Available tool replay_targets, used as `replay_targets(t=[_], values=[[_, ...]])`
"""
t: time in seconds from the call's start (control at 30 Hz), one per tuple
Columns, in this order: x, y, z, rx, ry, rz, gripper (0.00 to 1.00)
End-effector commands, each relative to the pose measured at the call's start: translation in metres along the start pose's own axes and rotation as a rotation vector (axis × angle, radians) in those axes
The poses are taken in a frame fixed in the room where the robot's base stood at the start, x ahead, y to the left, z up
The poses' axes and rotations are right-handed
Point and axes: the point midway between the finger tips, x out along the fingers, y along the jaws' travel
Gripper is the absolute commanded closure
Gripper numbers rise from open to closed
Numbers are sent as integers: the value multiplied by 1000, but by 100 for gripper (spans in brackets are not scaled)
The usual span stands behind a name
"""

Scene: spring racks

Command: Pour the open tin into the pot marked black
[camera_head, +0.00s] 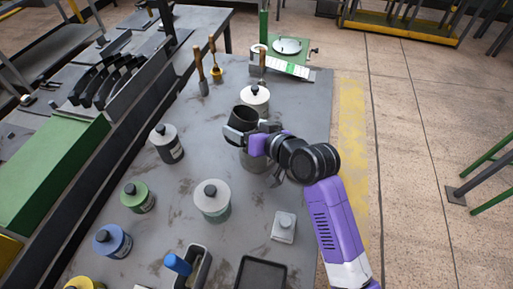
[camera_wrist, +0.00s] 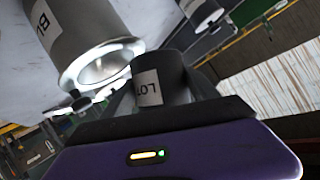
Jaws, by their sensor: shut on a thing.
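My gripper (camera_head: 250,132) is shut on the open tin (camera_head: 243,117), a dark cylinder whose dark mouth faces up in the head view. The tin looks near upright there. I cannot tell the exact gap between tin and pot.
Other lidded pots stand left and in front: grey (camera_head: 168,148), white (camera_head: 212,205), green (camera_head: 137,199) and blue (camera_head: 112,243). A small white block (camera_head: 284,227) and a black tray (camera_head: 262,275) lie near the front.

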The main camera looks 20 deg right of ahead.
Motion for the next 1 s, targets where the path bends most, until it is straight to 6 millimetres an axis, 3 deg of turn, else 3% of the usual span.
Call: replay_targets(t=[1.0], values=[[-1, -5, -4, 78, 2, -39, 87]])
